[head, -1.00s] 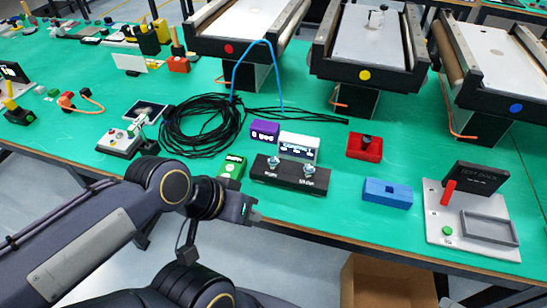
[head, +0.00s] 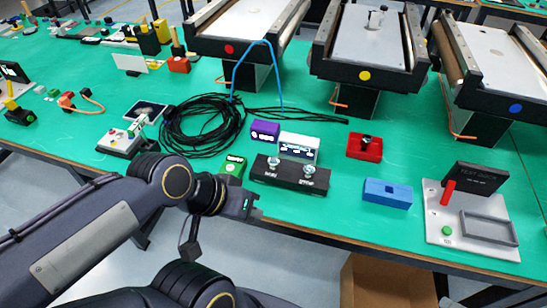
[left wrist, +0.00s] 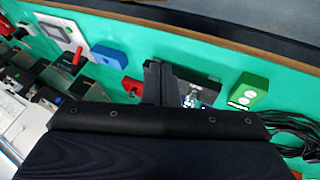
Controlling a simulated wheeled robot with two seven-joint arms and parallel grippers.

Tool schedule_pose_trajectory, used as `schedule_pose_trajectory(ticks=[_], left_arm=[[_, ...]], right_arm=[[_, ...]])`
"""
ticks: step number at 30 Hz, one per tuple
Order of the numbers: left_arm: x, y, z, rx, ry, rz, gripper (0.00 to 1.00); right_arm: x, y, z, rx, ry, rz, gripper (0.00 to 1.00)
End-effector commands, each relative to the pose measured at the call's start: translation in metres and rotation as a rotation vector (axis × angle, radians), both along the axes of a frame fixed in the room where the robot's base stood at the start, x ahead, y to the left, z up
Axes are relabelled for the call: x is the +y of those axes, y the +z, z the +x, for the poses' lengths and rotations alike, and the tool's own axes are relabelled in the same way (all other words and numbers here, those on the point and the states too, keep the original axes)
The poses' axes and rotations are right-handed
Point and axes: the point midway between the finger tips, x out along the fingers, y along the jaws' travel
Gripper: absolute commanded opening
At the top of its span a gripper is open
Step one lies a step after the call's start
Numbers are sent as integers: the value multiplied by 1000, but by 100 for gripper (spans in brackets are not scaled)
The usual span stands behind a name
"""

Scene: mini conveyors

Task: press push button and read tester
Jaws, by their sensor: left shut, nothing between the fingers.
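A black box (head: 290,179) with two round metal push buttons (head: 308,171) on top sits near the table's front edge. Behind it stands a white box with a dark lit display (head: 298,150); its text is too small to read. At the far right, a grey test dock (head: 471,249) carries a black screen (head: 483,177), a red lever and a green button (head: 446,231). My left gripper (head: 253,208) is shut and empty at the front edge, left of and in front of the black box, apart from it. My right gripper is not in view.
A green box (head: 232,168) stands left of the black box, close to my left gripper. Conveyors (head: 370,50) stand behind.

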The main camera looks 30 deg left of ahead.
Motion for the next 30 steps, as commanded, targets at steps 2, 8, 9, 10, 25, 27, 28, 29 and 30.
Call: schedule_pose_trajectory(ticks=[2, 8, 9, 10, 25, 27, 28, 29, 30], left_arm=[[1, 11, 11, 32, 50, -46, 0], [7, 41, 66, 173, 316, -279, 0], [11, 45, 81, 205, 385, -337, 0], [14, 47, 92, 228, 438, -380, 0], [80, 23, 205, 483, 1080, -870, 0], [82, 20, 208, 489, 1100, -885, 0], [83, 20, 208, 490, 1105, -889, 0], [83, 19, 209, 491, 1108, -890, 0], [83, 19, 209, 492, 1109, -892, 0]], right_arm=[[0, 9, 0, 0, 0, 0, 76], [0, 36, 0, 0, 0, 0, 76], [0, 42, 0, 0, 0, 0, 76], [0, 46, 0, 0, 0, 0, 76], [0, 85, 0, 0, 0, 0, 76], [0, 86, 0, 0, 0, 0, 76], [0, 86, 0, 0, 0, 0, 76], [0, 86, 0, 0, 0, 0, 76], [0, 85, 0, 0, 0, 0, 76]])
